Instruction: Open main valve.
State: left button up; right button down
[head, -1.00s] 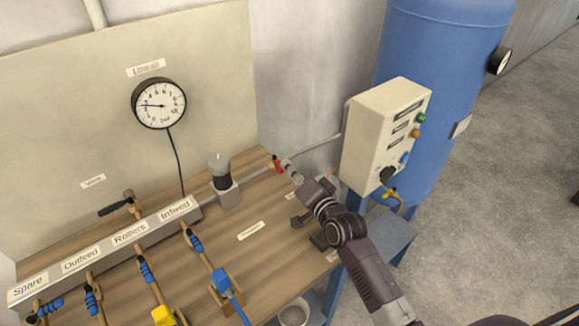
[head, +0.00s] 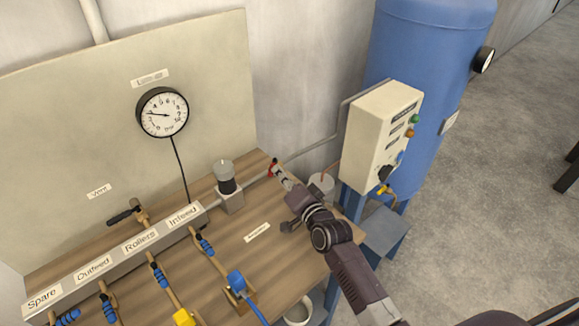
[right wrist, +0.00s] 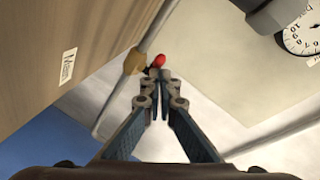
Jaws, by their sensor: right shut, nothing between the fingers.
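The main valve has a red handle (head: 273,168) on the pipe at the back right of the bench. In the right wrist view the red handle (right wrist: 159,60) sits just beyond the fingertips, beside a brass valve body (right wrist: 134,61). My right gripper (head: 279,174) is at the red handle and partly covers the valve in the head view. In the right wrist view its fingers (right wrist: 157,76) are closed together with nothing between them. I cannot tell whether the fingertips touch the handle. My left gripper is not in view.
A pressure gauge (head: 162,112) hangs on the back panel. A regulator (head: 227,186) stands left of the valve. Several hose valves line the manifold (head: 110,258) at front left.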

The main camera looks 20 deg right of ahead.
jog(key=shift+w+a+f+p, duration=0.15)
jog(key=shift+a+p, duration=0.25)
jog(key=shift+a, duration=0.35)
jog(key=shift+w+a+p, duration=0.15)
jog(key=shift+w+a, duration=0.15)
jog(key=shift+a, duration=0.35)
jog(key=shift+w+a+p, duration=0.15)
jog(key=shift+w+a, duration=0.15)
jog(key=shift+a, duration=0.35)
jog(key=shift+w+a, duration=0.15)
jog(key=shift+w, duration=0.1)
jog(key=shift+a+r, duration=0.15)
jog(key=shift+r, duration=0.1)
jog(key=shift+w+a+r, duration=0.1)
jog(key=shift+a+r, duration=0.05)
jog(key=shift+r, duration=0.15)
jog(key=shift+s+f, duration=0.1)
jog(key=shift+s, duration=0.4)
jog(key=f+v, duration=0.1)
jog(key=v, duration=1)
jog(key=shift+d+r, duration=0.2)
jog(key=shift+d, duration=0.15)
jog(key=shift+s, duration=0.15)
